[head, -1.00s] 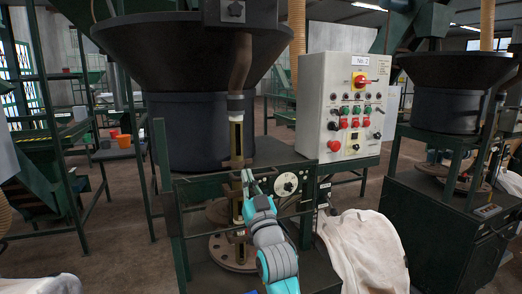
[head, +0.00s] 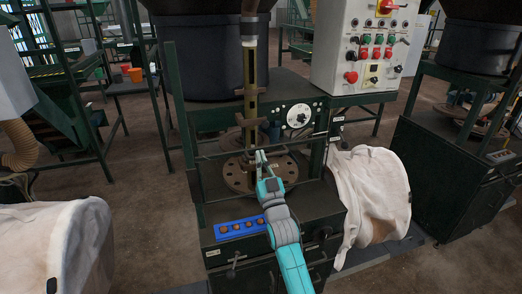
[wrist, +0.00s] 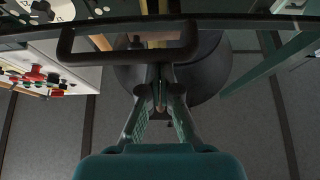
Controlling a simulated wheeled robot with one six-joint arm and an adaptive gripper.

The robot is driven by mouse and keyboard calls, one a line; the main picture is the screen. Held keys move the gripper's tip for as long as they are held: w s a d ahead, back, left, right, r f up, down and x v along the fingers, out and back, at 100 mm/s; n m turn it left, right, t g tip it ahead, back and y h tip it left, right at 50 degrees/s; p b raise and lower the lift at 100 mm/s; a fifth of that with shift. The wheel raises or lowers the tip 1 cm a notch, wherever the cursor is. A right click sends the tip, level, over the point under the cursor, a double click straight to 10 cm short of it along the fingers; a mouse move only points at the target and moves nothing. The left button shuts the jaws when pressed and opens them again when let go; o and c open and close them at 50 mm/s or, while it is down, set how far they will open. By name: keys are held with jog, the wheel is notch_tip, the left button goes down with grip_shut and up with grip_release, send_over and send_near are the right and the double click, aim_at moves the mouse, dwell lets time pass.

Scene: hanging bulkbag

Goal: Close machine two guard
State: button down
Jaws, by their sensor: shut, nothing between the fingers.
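The machine two guard (head: 215,156) is a dark barred frame across the front of the machine, in front of the round perforated plate (head: 238,180). Its lower bar runs just above that plate. In the wrist view a dark loop handle (wrist: 85,50) hangs from a long bar. My gripper (head: 260,156) is in front of the guard's middle, at its lower bar. In the wrist view my gripper (wrist: 160,72) has its fingers together with nothing between them, right at the handle's lower edge. I cannot tell whether they touch it.
The control panel (head: 365,45) stands at the upper right, with a white dial (head: 298,116) below it to the left. A white bag (head: 368,190) hangs at the right front. A blue tray (head: 240,228) lies on the front ledge. Another machine (head: 455,160) stands right.

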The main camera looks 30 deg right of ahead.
aim_at(267, 174)
notch_tip(267, 174, down, 10)
dwell(0.4)
